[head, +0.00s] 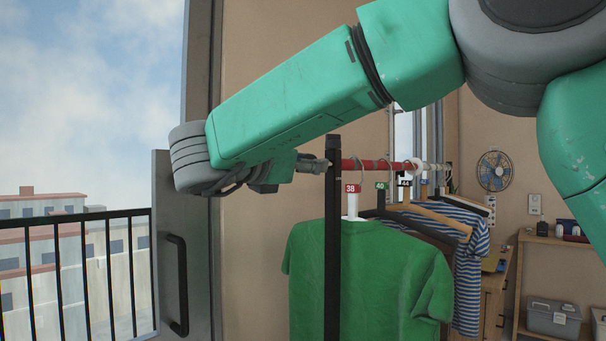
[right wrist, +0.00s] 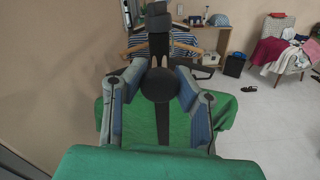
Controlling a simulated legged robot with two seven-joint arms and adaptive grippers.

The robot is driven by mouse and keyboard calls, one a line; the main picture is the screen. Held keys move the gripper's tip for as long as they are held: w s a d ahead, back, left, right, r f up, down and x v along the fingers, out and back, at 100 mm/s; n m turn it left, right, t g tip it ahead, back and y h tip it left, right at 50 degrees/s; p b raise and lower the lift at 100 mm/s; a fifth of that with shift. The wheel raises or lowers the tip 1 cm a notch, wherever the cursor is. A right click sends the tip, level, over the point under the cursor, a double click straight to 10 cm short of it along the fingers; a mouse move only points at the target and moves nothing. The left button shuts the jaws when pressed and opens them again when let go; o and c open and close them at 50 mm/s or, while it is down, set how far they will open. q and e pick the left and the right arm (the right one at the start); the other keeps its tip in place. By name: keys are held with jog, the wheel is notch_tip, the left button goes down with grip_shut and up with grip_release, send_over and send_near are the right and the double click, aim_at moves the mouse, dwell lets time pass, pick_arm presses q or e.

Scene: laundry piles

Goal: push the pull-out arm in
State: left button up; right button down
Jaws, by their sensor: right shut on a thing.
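The pull-out arm (head: 370,165) shows in the head view as a red rod running back from a black upright post (head: 333,240). A lighter rail continues behind it. My right gripper (head: 318,166) reaches in from the right and is shut at the near end of the rod, by the top of the post. In the right wrist view its fingers (right wrist: 158,72) close around a dark round end piece (right wrist: 158,86). The exact contact is partly hidden. My left gripper is not in view.
A green shirt (head: 365,275) hangs just behind the post. Striped shirts (head: 472,260) and several hangers (head: 430,212) are farther back. A grey door with a black handle (head: 177,285) and a balcony railing (head: 80,265) are at left. A shelf (head: 550,240) stands at right.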

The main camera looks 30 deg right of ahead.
jog(key=shift+w+d, duration=0.15)
jog(key=shift+d, duration=0.2)
jog(key=shift+d+r, duration=0.1)
jog(key=c, duration=1.2)
grip_release()
jog(key=v, duration=1.2)
jog(key=shift+w+a, duration=0.1)
jog(key=shift+a, duration=0.1)
jog(key=shift+d, duration=0.15)
